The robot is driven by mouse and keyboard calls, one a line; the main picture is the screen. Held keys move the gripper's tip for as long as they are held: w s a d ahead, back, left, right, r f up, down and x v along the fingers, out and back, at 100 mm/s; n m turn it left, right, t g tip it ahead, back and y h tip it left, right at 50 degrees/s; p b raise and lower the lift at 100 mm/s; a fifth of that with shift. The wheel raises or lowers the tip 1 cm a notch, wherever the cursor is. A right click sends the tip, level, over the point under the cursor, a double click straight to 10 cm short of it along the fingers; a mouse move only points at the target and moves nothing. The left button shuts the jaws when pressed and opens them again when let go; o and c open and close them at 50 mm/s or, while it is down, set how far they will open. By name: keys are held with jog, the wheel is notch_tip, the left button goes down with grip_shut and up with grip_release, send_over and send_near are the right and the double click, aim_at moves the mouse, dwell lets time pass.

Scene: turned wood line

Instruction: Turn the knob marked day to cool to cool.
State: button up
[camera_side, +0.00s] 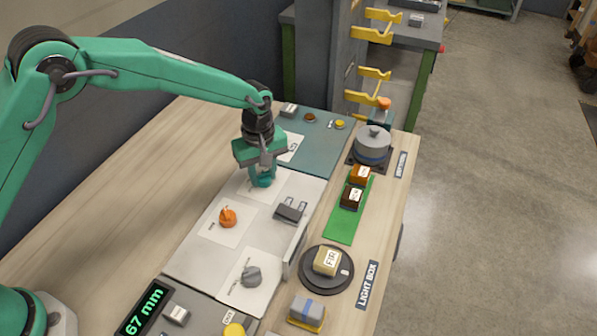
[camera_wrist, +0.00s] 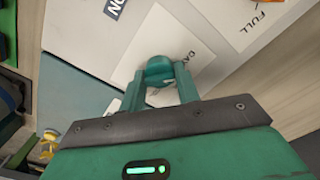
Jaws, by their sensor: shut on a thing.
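A teal knob (camera_side: 263,181) stands on a white plate at the far end of the pale control panel (camera_side: 188,250). My gripper (camera_side: 261,172) points down over it, with its fingers closed on the knob's sides. In the wrist view the knob (camera_wrist: 160,68) sits between the two fingertips (camera_wrist: 157,82) of my gripper. Part of a printed word, seemingly starting "DA", shows on the plate (camera_wrist: 190,60) beside the knob. The fingers and body of my gripper cover much of the plate, and I cannot read the cool mark or the knob's pointer direction.
An orange knob (camera_side: 228,217), a dark rocker switch (camera_side: 290,211) and a grey knob (camera_side: 251,276) share the panel. A grey pot (camera_side: 373,145), a green strip (camera_side: 341,226) with labelled blocks and a dark turntable (camera_side: 309,281) lie to the right. Bare wood is left of the panel.

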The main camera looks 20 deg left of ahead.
jog(key=m, duration=0.5)
jog(key=shift+r, duration=0.1)
jog(key=m, duration=0.5)
jog(key=shift+m, duration=0.4)
jog(key=m, duration=0.5)
jog(key=shift+d, duration=0.1)
jog(key=m, duration=0.6)
jog(key=o, duration=1)
